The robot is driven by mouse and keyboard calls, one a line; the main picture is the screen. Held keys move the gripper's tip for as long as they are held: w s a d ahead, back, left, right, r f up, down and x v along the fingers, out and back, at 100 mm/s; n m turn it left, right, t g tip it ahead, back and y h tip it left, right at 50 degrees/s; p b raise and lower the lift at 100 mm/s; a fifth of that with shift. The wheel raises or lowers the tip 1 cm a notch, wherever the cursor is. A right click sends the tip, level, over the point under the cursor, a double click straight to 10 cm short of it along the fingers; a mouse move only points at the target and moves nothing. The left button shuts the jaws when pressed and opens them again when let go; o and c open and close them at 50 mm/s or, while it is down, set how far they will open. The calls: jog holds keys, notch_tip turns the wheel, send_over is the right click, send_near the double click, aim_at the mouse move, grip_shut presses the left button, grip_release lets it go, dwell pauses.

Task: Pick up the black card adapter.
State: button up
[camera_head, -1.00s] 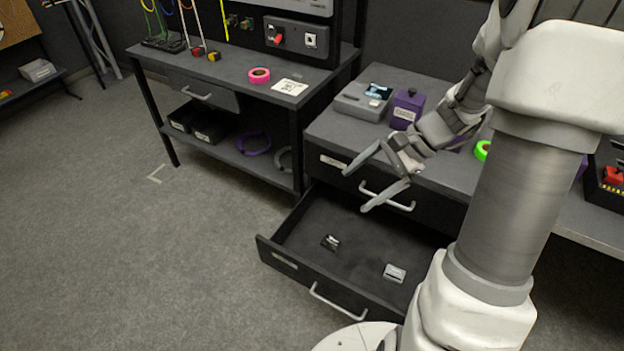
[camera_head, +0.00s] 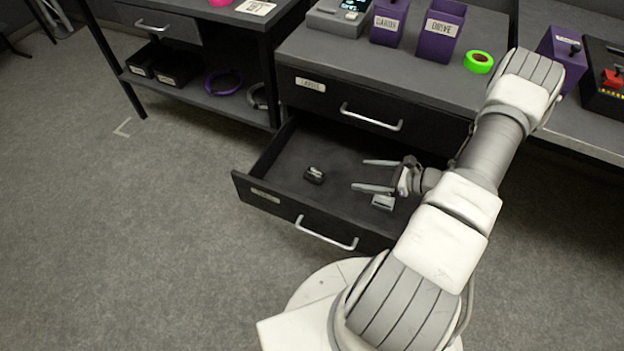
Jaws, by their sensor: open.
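A small black card adapter (camera_head: 314,175) lies in the left part of the open lower drawer (camera_head: 262,188). A grey adapter-like piece (camera_head: 383,202) lies in the same drawer, to the right and nearer the front. My gripper (camera_head: 368,175) is over the drawer with its two fingers spread and pointing left towards the black adapter. The fingers are apart from the black adapter, and nothing is between them. The grey piece is just below and right of the lower finger in the picture.
The drawer's front with its handle (camera_head: 327,234) and its side walls stand around both pieces. The closed upper drawer (camera_head: 345,108) is behind. Purple boxes (camera_head: 442,30), a grey device (camera_head: 338,16) and green tape (camera_head: 478,62) are on the worktop. The floor at left is clear.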

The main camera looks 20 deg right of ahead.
notch_tip(320, 180, down, 2)
jog(key=shift+s+d+f+m+t, duration=0.2)
jog(key=shift+m+t, duration=0.1)
jog(key=shift+m, duration=0.1)
jog(key=b, duration=0.3)
send_near(316, 175)
jog(key=w+a, duration=0.2)
jog(key=w, duration=0.1)
jog(key=shift+a+f+h, duration=0.15)
jog(key=shift+a+h, duration=0.15)
jog(key=w+a+f+b, duration=0.2)
jog(key=shift+w+a+f, duration=0.3)
jog(key=shift+w+f, duration=0.05)
jog(key=shift+f, duration=0.05)
jog(key=shift+w+a, duration=0.25)
jog(key=shift+w, duration=0.1)
jog(key=c, duration=1.5)
jog(key=shift+o, duration=0.2)
jog(key=shift+r, duration=0.1)
